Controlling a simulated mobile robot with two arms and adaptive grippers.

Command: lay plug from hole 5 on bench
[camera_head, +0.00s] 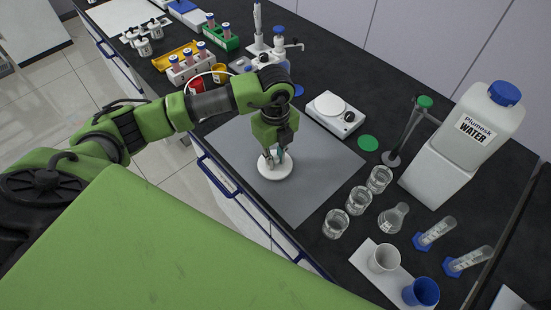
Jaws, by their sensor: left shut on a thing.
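My left gripper (274,158) points down over a round white disc (275,174) on the grey mat (320,177). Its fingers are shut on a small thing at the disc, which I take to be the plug. The fingers hide most of it, and I cannot tell whether it still sits in a hole. Hole numbers are too small to read. The dark bench (318,215) shows around the mat. My right gripper is not in view.
Bare mat lies right of the disc. Glass beakers (359,201), a flask (393,218) and a white water container (470,130) stand to the right. A white scale (335,115) and tube racks (190,66) stand behind. Cups (384,258) stand on a front tray.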

